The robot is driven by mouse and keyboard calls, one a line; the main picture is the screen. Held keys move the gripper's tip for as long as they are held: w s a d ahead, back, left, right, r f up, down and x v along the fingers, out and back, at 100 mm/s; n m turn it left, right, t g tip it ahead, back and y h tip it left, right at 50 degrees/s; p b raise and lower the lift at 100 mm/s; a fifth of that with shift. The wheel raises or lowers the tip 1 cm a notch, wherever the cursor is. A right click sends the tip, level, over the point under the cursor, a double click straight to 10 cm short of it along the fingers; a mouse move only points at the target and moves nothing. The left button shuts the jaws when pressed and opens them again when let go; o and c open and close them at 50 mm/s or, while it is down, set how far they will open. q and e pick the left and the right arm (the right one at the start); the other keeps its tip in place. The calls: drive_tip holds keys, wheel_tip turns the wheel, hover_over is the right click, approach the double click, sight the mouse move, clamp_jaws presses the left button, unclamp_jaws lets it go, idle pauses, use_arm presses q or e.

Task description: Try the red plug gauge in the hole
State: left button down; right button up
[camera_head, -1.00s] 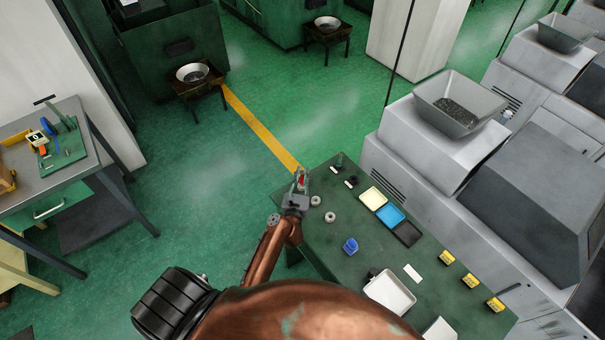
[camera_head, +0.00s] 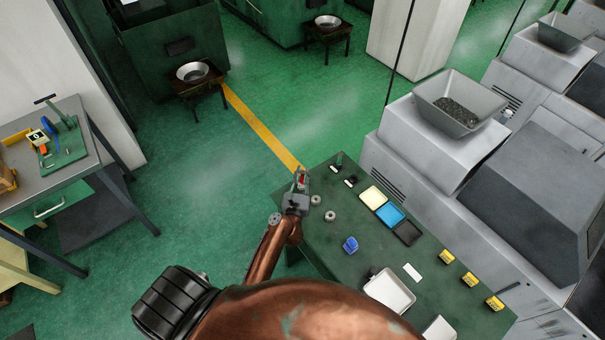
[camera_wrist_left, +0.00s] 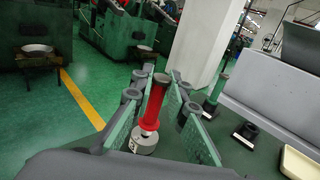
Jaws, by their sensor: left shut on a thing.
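My left gripper (camera_head: 301,178) is shut on the red plug gauge (camera_wrist_left: 155,103), near the far left edge of the green table (camera_head: 328,246). In the left wrist view the gauge stands slightly tilted between the fingers (camera_wrist_left: 153,100). Its lower end meets a grey metal ring part (camera_wrist_left: 144,140); whether it is inside the hole or only over it I cannot tell. In the head view two ring parts, one (camera_head: 316,200) close to the gripper and another (camera_head: 330,217), lie on the table. My right gripper is not in view.
A green gauge (camera_wrist_left: 217,88) stands behind the fingers near black blocks (camera_wrist_left: 246,132). A blue object (camera_head: 350,244) and a white tray (camera_head: 390,292) lie nearer. Grey machines border the right.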

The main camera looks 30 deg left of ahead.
use_arm(q)
drive_tip(key=shift+f, duration=0.15)
idle(0.4)
drive_tip(key=shift+f, duration=0.15)
idle(0.7)
drive_tip(key=shift+r+p, duration=0.6)
drive_tip(key=shift+r, duration=0.2)
drive_tip(key=shift+r+p, duration=0.8)
drive_tip(key=shift+p, duration=0.1)
